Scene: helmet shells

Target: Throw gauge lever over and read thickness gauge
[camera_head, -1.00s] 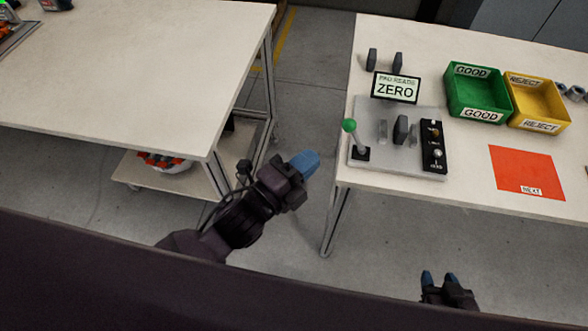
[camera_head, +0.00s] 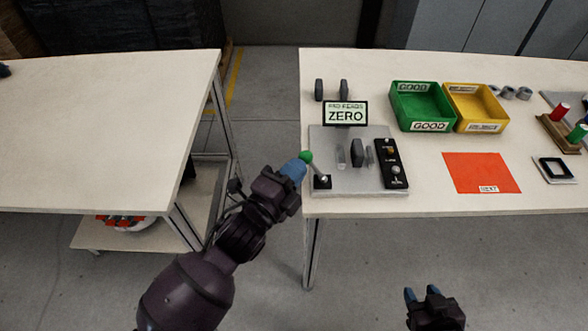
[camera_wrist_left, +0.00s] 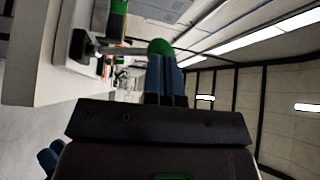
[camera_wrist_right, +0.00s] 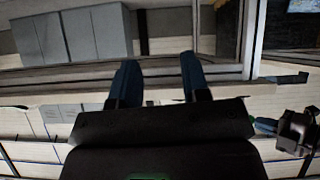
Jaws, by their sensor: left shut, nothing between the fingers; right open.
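The gauge lever is a grey rod with a green knob (camera_head: 306,157) at the left end of the gauge plate (camera_head: 350,186), leaning left from its black base. My left gripper (camera_head: 296,168) is shut with its blue fingertips right at the knob. In the left wrist view the green knob (camera_wrist_left: 162,47) shows just beyond the closed fingers; whether they touch it I cannot tell. The gauge display (camera_head: 345,113) behind the plate reads ZERO, with a smaller line above it. My right gripper (camera_head: 422,292) is open and empty in front of the table, over the floor.
A black switch panel (camera_head: 391,164) sits at the plate's right end. Green GOOD (camera_head: 428,126) and yellow REJECT (camera_head: 480,128) bins stand behind right. A red NEXT mat (camera_head: 480,170) lies flat at right. A floor gap separates the left table (camera_head: 100,130).

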